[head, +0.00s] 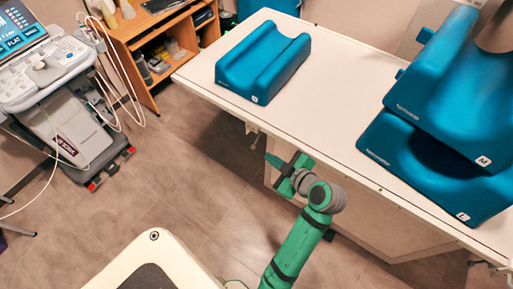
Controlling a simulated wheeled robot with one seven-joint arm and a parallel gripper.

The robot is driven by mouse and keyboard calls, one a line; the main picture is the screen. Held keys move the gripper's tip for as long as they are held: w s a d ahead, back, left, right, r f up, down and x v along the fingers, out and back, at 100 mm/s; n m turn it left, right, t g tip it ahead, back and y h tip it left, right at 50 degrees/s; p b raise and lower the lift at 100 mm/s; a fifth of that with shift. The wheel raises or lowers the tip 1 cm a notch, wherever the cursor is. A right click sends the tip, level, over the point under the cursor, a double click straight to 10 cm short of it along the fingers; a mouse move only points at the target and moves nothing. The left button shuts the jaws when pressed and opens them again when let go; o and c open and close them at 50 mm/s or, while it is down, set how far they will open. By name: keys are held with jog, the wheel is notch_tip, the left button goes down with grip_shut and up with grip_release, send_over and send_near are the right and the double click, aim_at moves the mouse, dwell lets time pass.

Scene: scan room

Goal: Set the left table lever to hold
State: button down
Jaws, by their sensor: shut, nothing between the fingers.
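The white table (330,120) runs diagonally across the right side of the head view. A small pale lever-like fitting (252,128) hangs below its near edge toward the left end; it is too small to read its setting or any label. My gripper (270,158), at the end of my green arm, is shut and empty. In the picture its tips are a little below and right of that fitting, close to the table's near side. I cannot tell whether they are level with it, and no contact shows.
Blue cushions lie on the table: a grooved one (262,60) at left and a larger stack (440,165) at right. Another small fitting (482,263) shows under the edge at far right. An ultrasound cart (70,125) and wooden desk (165,45) stand left. Floor between is clear.

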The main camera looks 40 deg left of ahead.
jog(key=shift+s+a+r+n+g, duration=0.1)
jog(key=shift+a+r+n+g, duration=0.2)
jog(key=shift+r+n, duration=0.2)
jog(key=shift+a+f, duration=0.1)
jog(key=w+d+f+x, duration=0.1)
jog(key=f+x, duration=0.1)
jog(key=x, duration=1)
jog(key=shift+w, duration=0.3)
jog(key=shift+f, duration=0.3)
